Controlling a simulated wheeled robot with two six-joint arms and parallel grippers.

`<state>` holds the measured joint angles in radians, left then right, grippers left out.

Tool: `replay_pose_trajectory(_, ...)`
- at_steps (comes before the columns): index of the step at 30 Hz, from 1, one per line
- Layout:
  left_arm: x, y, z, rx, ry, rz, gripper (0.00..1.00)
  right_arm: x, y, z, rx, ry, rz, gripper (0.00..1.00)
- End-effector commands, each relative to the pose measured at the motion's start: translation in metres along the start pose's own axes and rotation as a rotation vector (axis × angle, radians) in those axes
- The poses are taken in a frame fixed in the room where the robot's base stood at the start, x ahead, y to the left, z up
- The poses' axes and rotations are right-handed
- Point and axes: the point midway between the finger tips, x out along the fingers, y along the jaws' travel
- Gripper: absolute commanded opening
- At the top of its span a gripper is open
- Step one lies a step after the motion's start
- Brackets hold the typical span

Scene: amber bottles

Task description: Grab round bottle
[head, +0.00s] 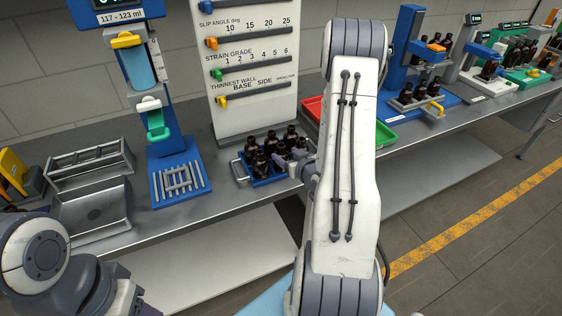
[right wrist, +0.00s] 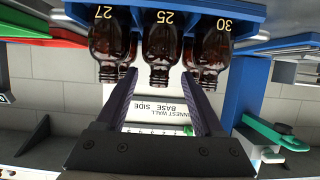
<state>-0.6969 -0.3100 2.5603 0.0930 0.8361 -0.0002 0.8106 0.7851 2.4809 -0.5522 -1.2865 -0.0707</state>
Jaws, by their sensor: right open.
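Several dark amber bottles with black necks stand in a blue tray (head: 262,182) with metal handles on the bench. In the right wrist view, which is upside down, three show in front: one marked 27 (right wrist: 112,45), one marked 25 (right wrist: 161,50) and one marked 30 (right wrist: 211,48). All three look rounded there; I cannot tell which is the round bottle. My right gripper (right wrist: 163,80) is open and empty, its fingers spread to either side of the 25 bottle's neck. In the head view my right arm partly hides the gripper at the tray. My left gripper is out of view.
A white panel with coloured sliders (head: 250,60) stands behind the tray. A blue measuring stand (head: 180,180) is to its left, beside a metal rack (head: 90,165). Red and green trays (head: 385,134) lie to the right, partly behind my arm. More bottle stations stand farther right.

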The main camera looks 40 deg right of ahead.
Motion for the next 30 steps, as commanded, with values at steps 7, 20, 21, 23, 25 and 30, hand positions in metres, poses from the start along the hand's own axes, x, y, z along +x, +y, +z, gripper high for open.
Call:
replay_pose_trajectory(7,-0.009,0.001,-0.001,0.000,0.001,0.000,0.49,0.025,-0.001,0.000,0.001,-0.003,-0.001,0.69)
replay_pose_trajectory(20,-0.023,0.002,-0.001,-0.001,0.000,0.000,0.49,0.075,0.000,0.000,0.000,-0.004,0.000,0.69)
replay_pose_trajectory(21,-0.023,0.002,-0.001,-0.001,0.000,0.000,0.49,0.076,0.000,0.000,0.000,-0.003,0.000,0.69)
replay_pose_trajectory(23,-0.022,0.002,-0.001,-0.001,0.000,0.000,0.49,0.076,0.000,0.001,0.001,-0.003,0.000,0.69)
replay_pose_trajectory(25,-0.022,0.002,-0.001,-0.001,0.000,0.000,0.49,0.076,0.000,0.001,0.001,-0.003,0.001,0.69)
replay_pose_trajectory(30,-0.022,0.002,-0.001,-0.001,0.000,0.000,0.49,0.076,0.000,0.001,0.001,-0.003,0.001,0.27)
